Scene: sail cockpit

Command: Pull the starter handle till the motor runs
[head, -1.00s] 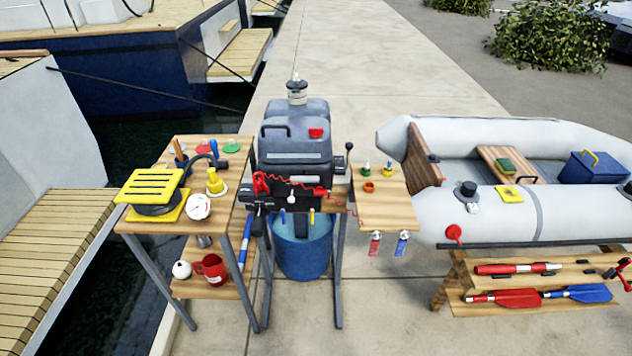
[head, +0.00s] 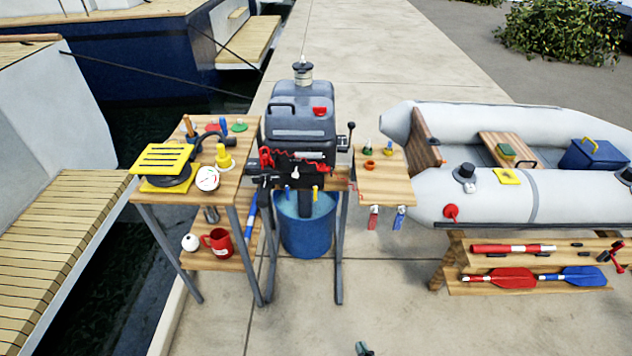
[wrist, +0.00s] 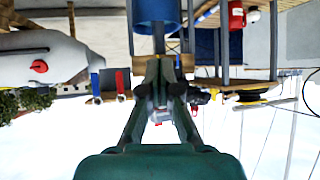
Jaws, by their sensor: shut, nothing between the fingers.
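The grey outboard motor (head: 300,122) stands upright over a blue bucket (head: 306,238) in the head view. A small white knob (head: 294,172) on its front, below a red coiled cord (head: 300,157), looks like the starter handle; I cannot be sure at this size. My gripper (head: 363,348) shows only as a small dark-green tip at the bottom edge of the head view, well in front of the motor. In the upside-down wrist view my gripper (wrist: 165,62) is shut and empty, with the motor beyond it partly hidden by the fingers.
A wooden side table (head: 225,183) left of the motor holds a yellow-topped device and a gauge. A small shelf (head: 385,188) with hanging tags is on the right. A grey inflatable boat (head: 590,200) and paddle rack (head: 450,270) stand farther right. Pavement in front is clear.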

